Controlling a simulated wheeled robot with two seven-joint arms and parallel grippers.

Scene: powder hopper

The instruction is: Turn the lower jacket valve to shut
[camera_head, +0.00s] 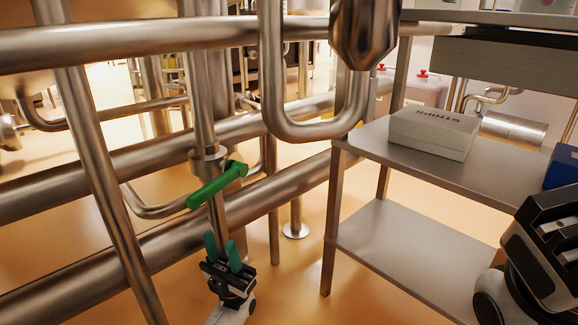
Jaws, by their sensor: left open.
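A valve with a green lever handle (216,187) sits on a vertical steel pipe at left centre. The lever slants from its upper right end, near the pipe, down to its free lower left end. My left gripper (222,247) is below the handle, with two green fingertips pointing up. It is open and empty, with a visible gap between its fingertips and the lever. Part of my right arm shows at the lower right edge, but no right fingertips can be made out.
Thick steel pipes cross the left side, and a slanted pole (110,190) stands left of the valve. A U-shaped pipe (310,130) hangs to the right. A steel shelf rack (400,235) holds a grey box (433,132) and a blue box (563,167).

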